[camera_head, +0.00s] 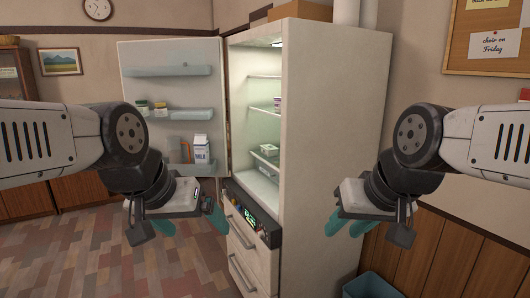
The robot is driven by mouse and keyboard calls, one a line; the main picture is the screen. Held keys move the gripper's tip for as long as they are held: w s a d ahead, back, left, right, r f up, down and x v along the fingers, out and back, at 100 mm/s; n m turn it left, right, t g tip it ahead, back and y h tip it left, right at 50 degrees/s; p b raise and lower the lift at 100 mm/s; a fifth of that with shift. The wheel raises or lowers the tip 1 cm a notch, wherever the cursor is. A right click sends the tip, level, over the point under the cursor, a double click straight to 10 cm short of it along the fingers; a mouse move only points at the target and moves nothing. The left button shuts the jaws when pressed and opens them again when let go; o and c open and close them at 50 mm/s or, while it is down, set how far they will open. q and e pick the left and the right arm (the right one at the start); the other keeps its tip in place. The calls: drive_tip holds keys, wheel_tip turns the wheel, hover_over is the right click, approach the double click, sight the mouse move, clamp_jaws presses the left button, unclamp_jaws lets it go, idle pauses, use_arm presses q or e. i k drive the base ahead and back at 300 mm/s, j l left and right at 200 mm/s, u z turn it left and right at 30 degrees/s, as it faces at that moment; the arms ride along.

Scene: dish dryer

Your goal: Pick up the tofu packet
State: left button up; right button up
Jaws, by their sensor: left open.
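A small white-and-green packet (268,150), which looks like the tofu packet, sits on a lower shelf inside the open fridge. It is too small for me to read its label. My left gripper (190,224) is open and empty, in front of the fridge door and lower left of the packet. My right gripper (347,225) is to the right, in front of the fridge's side wall. Its teal fingers stand apart with nothing between them. Both grippers are well away from the packet.
The fridge door (170,58) stands open to the left. Its shelves hold small tubs (160,108) and a milk carton (201,149). A small package (277,104) is on a higher fridge shelf. Closed drawers (243,240) are below. A blue bin (371,286) stands on the floor at right.

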sight(269, 150)
drive_tip(key=i+j+z, duration=0.1)
drive_tip(key=i+j, duration=0.35)
drive_tip(key=i+j+z, duration=0.15)
drive_tip(key=i+j, duration=0.25)
drive_tip(key=i+j+z, duration=0.1)
drive_tip(key=i+j, duration=0.3)
drive_tip(key=j, duration=0.25)
drive_tip(key=i+j, duration=0.3)
drive_tip(key=i, duration=0.15)
drive_tip(key=i+j+z, duration=0.15)
drive_tip(key=i+j, duration=0.2)
drive_tip(key=i, duration=0.1)
